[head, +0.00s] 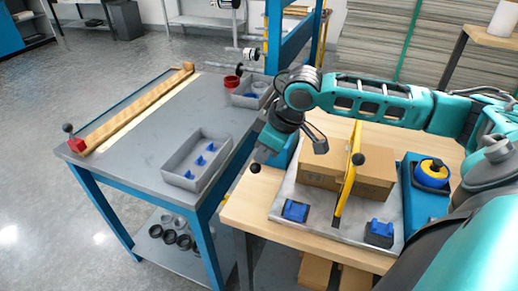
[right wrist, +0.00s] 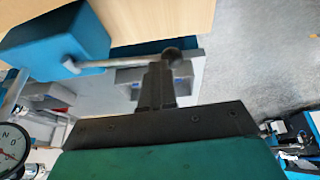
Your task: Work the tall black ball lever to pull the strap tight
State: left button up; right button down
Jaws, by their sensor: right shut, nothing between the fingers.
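A lever, a grey rod (right wrist: 105,64) with a black ball (right wrist: 172,56) at its end, comes out of a blue housing (right wrist: 58,38) in the right wrist view. In the head view its black ball (head: 255,168) shows at the table's left edge. My right gripper (head: 262,156) is shut and empty, pointing down beside the ball. In the right wrist view its fingertips (right wrist: 157,68) are close to the ball; I cannot tell whether they touch. A yellow strap (head: 349,170) stands around a cardboard box (head: 318,166). My left gripper is not in view.
Another black ball (head: 358,159) is in front of the strap. Blue blocks (head: 295,211) sit on the grey plate (head: 335,222). A grey tray (head: 197,160) is on the left bench. A dial gauge (right wrist: 10,148) shows at the wrist view's edge.

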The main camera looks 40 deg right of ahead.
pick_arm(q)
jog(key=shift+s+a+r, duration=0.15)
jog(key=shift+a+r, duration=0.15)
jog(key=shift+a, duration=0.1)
pick_arm(e)
jog(key=shift+s+a+f+t+h, duration=0.2)
jog(key=shift+f+h, duration=0.15)
jog(key=shift+f, duration=0.3)
jog(key=shift+s+a+f+t+h, duration=0.1)
jog(key=shift+a+f+t+h, duration=0.1)
jog(key=shift+f+h, duration=0.3)
jog(key=shift+s+f, duration=0.1)
jog(key=shift+f, duration=0.2)
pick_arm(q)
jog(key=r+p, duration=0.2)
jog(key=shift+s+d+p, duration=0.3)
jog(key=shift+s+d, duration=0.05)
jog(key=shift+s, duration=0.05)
pick_arm(e)
jog(key=s+d+r, duration=0.1)
jog(key=r, duration=0.5)
jog(key=s+d+r, duration=0.1)
jog(key=s+r, duration=0.1)
jog(key=r, duration=0.5)
jog(key=shift+s+d+r, duration=0.2)
jog(key=shift+d, duration=0.05)
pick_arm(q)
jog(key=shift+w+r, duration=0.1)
